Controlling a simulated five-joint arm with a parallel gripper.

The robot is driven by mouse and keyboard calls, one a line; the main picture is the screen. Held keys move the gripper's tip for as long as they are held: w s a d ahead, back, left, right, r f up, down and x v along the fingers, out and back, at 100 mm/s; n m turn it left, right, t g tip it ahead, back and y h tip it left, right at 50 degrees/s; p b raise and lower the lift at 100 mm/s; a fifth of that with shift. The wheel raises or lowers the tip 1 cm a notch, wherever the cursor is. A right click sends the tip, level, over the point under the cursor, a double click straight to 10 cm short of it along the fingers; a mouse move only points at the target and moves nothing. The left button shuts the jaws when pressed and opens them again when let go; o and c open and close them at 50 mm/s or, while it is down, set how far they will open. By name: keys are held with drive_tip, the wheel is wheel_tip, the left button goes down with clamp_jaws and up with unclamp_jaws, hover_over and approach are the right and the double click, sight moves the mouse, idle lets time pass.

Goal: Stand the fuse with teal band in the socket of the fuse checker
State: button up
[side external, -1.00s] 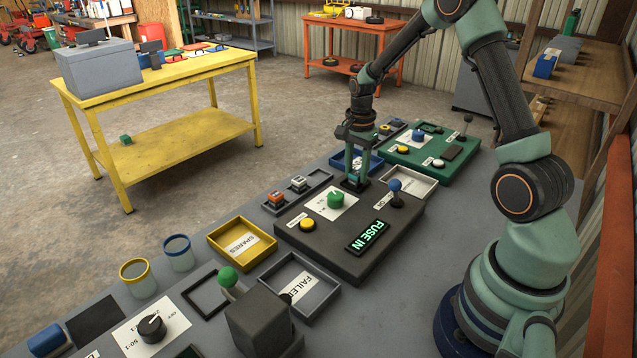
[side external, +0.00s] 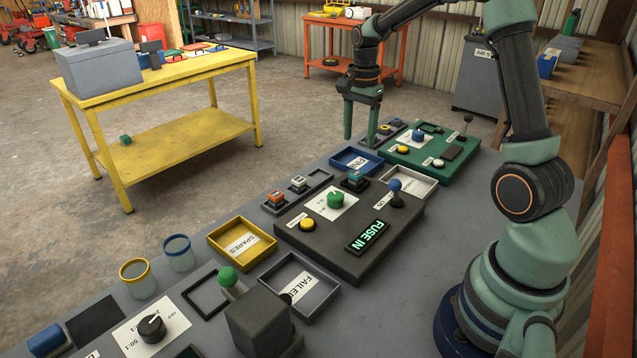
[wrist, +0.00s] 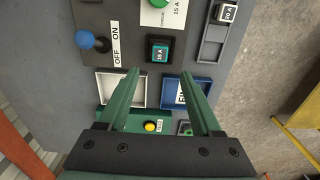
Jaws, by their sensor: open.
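The fuse with the teal band (side external: 355,178) stands upright in the socket at the back of the dark grey fuse checker (side external: 325,242). In the wrist view the same fuse (wrist: 158,52) sits inside the black socket frame, its top label facing up. The checker's display (side external: 368,236) is lit and reads "FUSE IN". My gripper (side external: 361,138) is open and empty, raised above and behind the fuse, apart from it. In the wrist view its two fingers (wrist: 160,75) are spread, with the fuse beyond their tips.
The checker also carries a green knob (side external: 335,200), a yellow button (side external: 307,224) and a blue-topped lever (side external: 395,187). Two other fuses stand in a rack (side external: 320,178) beside it. A blue tray (side external: 343,166), a white tray (side external: 425,186) and a green panel (side external: 440,172) lie nearby.

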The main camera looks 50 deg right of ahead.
drive_tip(key=s+a+r+n+t, duration=0.3)
drive_tip(key=s+a+r+n, duration=0.1)
drive_tip(key=a+r+n, duration=0.5)
drive_tip(key=s+a+n+t, duration=0.2)
drive_tip(key=s+a+n, duration=0.6)
drive_tip(key=a+n, duration=0.1)
drive_tip(key=shift+r+t, duration=0.3)
drive_tip(key=shift+r, duration=0.05)
